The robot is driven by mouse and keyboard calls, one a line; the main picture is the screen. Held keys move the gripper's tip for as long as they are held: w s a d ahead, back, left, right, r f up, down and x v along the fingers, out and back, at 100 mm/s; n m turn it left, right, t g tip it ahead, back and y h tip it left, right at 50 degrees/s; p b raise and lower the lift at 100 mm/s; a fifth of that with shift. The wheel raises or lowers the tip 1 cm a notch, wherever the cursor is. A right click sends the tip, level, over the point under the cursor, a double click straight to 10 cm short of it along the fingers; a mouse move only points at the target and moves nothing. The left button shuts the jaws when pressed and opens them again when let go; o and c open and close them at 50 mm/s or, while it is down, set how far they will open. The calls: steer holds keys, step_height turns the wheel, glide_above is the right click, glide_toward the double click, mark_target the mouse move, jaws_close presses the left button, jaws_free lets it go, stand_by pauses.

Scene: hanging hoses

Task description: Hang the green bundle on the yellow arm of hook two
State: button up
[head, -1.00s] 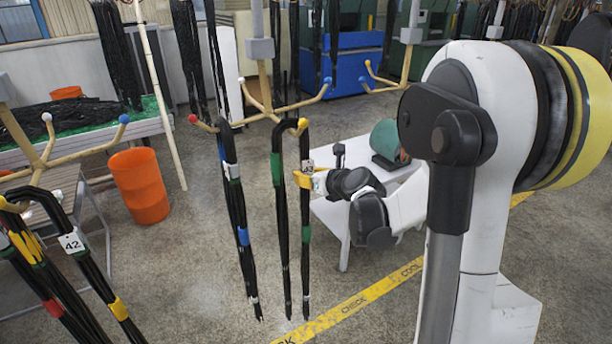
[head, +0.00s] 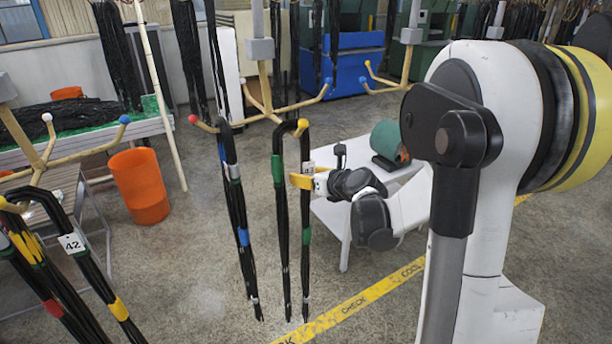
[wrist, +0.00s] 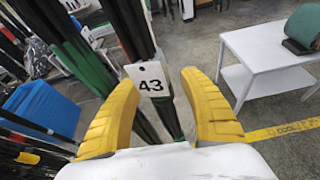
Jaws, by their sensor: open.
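The green bundle (head: 279,200), black hose with green bands, hangs looped over the yellow-tipped arm (head: 302,124) of the middle hook stand. Its two sides hang down apart, clear of the floor. No hook number is readable. My gripper (wrist: 158,82) has its yellow fingers spread, one on each side of the hose carrying the white tag 43 (wrist: 148,80), with gaps on both sides. In the head view the gripper is at the bundle's right side, below the hook, and its fingertips partly overlap the hose.
The blue-tipped arm (head: 327,82) is bare. Bundle 42 (head: 85,262) hangs at the left front. A white table (head: 345,215) stands behind my wrist; an orange bin (head: 139,187) is left.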

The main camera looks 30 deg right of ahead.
steer(key=v, duration=1.2)
steer(key=s+a+f+n+g+y+b, duration=0.15)
steer(key=s+a+f+n+b, duration=0.25)
steer(key=a+f+n+b, duration=0.4)
steer(key=s+a+f+n+g+b, duration=0.3)
steer(key=a+f+n+b, duration=0.4)
steer(key=f+n, duration=0.3)
steer(key=s+a+f+n+g+h+b, duration=0.2)
steer(key=s+f+n+b, duration=0.9)
steer(key=n, duration=0.7)
steer(key=shift+a+f, duration=0.4)
steer(key=shift+a, duration=0.4)
